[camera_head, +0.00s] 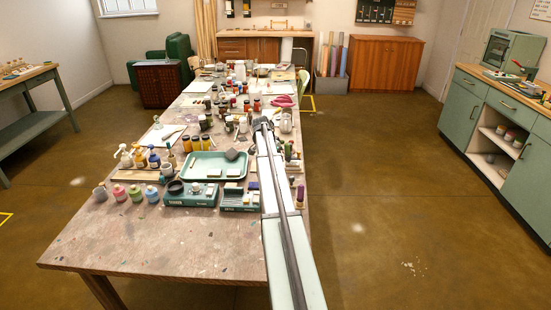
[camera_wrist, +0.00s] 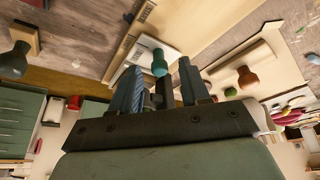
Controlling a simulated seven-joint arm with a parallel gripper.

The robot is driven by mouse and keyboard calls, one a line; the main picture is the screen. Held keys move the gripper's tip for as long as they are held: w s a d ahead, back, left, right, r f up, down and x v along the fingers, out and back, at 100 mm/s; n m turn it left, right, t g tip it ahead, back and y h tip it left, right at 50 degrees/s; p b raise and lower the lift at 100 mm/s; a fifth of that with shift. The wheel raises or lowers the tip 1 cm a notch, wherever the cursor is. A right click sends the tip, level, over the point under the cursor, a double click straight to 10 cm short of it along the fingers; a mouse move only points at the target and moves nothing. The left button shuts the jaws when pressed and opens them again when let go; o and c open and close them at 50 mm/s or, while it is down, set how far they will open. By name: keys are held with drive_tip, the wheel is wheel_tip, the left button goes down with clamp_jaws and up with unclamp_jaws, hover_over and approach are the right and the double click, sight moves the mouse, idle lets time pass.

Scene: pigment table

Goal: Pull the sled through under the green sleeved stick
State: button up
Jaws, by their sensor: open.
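My gripper (camera_wrist: 158,72) is open in the wrist view, with its two dark fingers apart. A teal-green rounded piece (camera_wrist: 160,60) shows between the fingertips, over a pale block or board. It looks like the green sleeve of a stick, but I cannot tell whether it lies between the fingers or beyond them. In the head view my gripper (camera_head: 262,125) is a dark shape over the right side of the long table, and its fingers are too small to read there. I cannot pick out the sled with certainty in either view.
A brown rounded piece (camera_wrist: 246,77) and a dark grey one (camera_wrist: 15,60) stand on either side in the wrist view. The table (camera_head: 150,245) is crowded with jars, bottles and a green tray (camera_head: 186,175). Its near end is bare.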

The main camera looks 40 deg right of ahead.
drive_tip(key=v, duration=1.3)
drive_tip(key=shift+a+r, duration=0.15)
drive_tip(key=shift+r, duration=0.1)
